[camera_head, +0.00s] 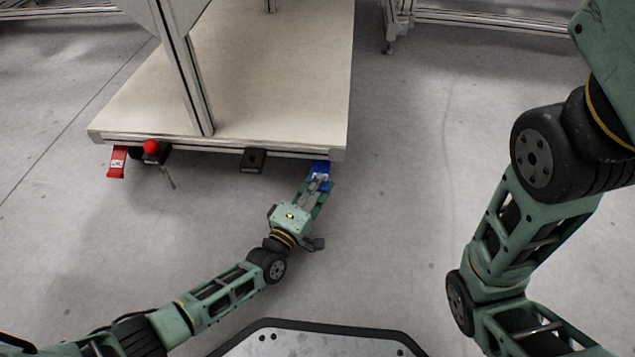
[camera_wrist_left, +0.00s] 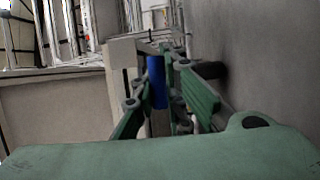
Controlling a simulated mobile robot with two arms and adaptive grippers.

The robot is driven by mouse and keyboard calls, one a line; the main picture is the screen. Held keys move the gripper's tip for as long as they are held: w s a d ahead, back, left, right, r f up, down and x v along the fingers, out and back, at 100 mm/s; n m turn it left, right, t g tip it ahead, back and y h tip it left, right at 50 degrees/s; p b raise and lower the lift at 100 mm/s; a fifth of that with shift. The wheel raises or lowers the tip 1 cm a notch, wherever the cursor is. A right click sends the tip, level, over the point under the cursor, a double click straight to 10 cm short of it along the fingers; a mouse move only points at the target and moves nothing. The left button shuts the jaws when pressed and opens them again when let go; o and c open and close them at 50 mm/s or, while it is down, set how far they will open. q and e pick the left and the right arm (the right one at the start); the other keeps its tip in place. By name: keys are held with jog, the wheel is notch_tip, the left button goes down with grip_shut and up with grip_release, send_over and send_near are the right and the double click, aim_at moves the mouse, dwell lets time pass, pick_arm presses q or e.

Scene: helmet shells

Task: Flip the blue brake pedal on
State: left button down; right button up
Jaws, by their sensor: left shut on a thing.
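The blue brake pedal (camera_head: 321,168) sticks out under the front right corner of the cart in the head view. My left gripper (camera_head: 318,184) reaches up to it from below, its fingers on the pedal. In the left wrist view the blue pedal (camera_wrist_left: 156,82) stands between the two green fingers of my left gripper (camera_wrist_left: 158,100), which is shut on it. The fingers hide part of the pedal, and its exact tilt is hard to tell. My right arm shows at the right of the head view, but its gripper is out of the picture.
The cart (camera_head: 270,80) has a pale flat deck and an upright metal post (camera_head: 190,85). A red pedal (camera_head: 117,162), a red knob (camera_head: 151,146) and a black block (camera_head: 252,160) sit along its front edge. The grey floor (camera_head: 410,170) right of the cart is clear.

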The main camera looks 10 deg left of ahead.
pick_arm(q)
jog(key=c, duration=2)
grip_release()
jog(key=shift+s+f, duration=0.1)
jog(key=shift+f, duration=0.2)
jog(key=shift+o, duration=0.9)
jog(key=shift+r, duration=0.1)
jog(key=shift+a, duration=0.1)
jog(key=v, duration=1.2)
